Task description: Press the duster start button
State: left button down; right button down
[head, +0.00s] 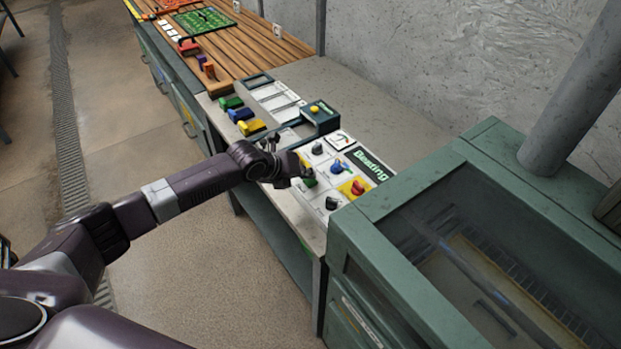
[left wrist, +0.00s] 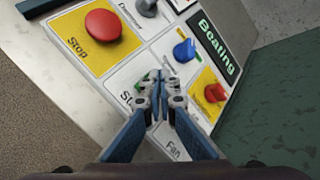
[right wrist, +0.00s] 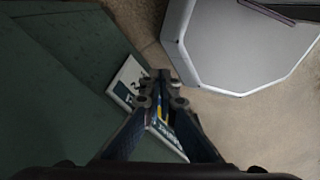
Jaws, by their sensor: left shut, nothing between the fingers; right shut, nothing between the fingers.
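The control panel (head: 322,217) with a "Beating" sign lies on the bench; it also shows in the left wrist view (left wrist: 118,75). A green button (left wrist: 146,77) beside a partly hidden label beginning "St" sits behind my left fingertips and is mostly covered. Green also shows by the gripper in the head view (head: 310,183). My left gripper (head: 300,176) is shut and empty over the panel; in the left wrist view its fingertips (left wrist: 160,80) overlap the green button. I cannot tell whether they touch. My right gripper (right wrist: 162,82) is shut and empty, away from the panel.
A red Stop button (left wrist: 101,25), a blue knob (left wrist: 184,50) and a red knob on yellow (left wrist: 214,93) surround the left fingertips. A green cabinet (head: 450,165) stands right of the panel. A white label (right wrist: 128,78) lies behind the right fingers.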

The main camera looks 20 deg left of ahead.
aim_at(308, 182)
pick_arm(q)
jog(key=shift+r, duration=0.35)
jog(key=shift+r+p, duration=1.9)
jog(key=shift+r, duration=0.65)
jog(key=shift+f, duration=0.1)
